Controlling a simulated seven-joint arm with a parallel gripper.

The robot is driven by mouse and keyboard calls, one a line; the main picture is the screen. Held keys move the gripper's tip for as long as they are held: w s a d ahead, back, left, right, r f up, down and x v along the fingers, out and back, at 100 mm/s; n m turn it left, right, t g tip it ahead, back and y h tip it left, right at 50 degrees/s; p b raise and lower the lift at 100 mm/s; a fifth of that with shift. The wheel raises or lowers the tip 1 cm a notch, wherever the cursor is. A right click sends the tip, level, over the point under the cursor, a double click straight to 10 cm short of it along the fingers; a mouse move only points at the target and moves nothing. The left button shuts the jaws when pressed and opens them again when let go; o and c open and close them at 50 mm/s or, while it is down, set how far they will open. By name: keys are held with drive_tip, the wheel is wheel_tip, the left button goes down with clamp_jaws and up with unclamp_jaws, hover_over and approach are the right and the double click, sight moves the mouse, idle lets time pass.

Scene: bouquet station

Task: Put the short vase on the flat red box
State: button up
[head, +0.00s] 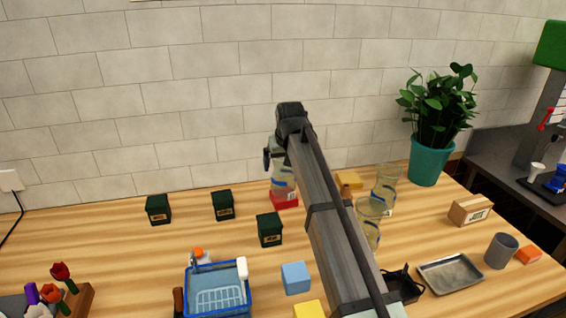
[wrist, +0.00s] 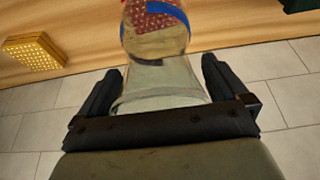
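A clear glass vase with a blue band (head: 283,182) stands upright on the flat red box (head: 285,201) near the back wall. In the wrist view the vase (wrist: 160,85) is between my fingers, and the red dotted box (wrist: 152,14) shows through its glass. My gripper (wrist: 163,68) is open around the vase's upper part, with a small gap visible beside each fingertip. In the head view my gripper (head: 275,157) is partly hidden by my arm. Two more clear vases, one behind (head: 386,182) and one in front (head: 369,232), stand to the right.
A flat yellow box (head: 348,180) lies right of the red box; it also shows in the wrist view (wrist: 34,52). Dark green boxes, including one nearby (head: 269,230), stand to the left. A blue basket (head: 217,289) and a light blue cube (head: 296,278) are in front.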

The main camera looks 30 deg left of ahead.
drive_tip(key=shift+r, duration=0.15)
drive_tip(key=v, duration=1.2)
